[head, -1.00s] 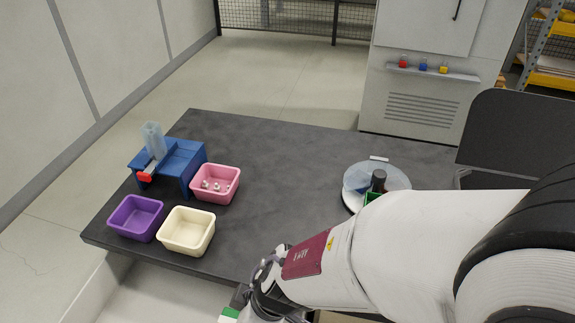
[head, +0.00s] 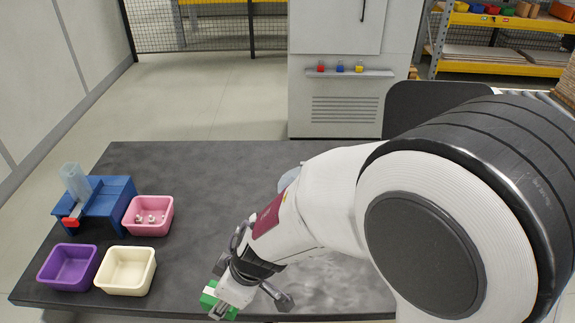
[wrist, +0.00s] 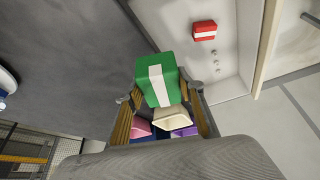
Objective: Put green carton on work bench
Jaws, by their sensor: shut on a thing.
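The green carton (wrist: 158,80) with a white stripe is between the two fingers of my gripper (wrist: 161,94) in the wrist view. My gripper is shut on it. In the head view the green carton (head: 213,301) shows at the end of my gripper (head: 222,303), near the front edge of the dark grey work bench (head: 200,190). I cannot tell how high the carton is above the bench. My arm covers the right part of the bench.
At the bench's left stand a purple bin (head: 68,268), a cream bin (head: 126,271), a pink bin (head: 148,216) with small parts, and a blue stand (head: 105,200). The middle back of the bench is clear. A red carton (wrist: 204,30) lies off the bench in the wrist view.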

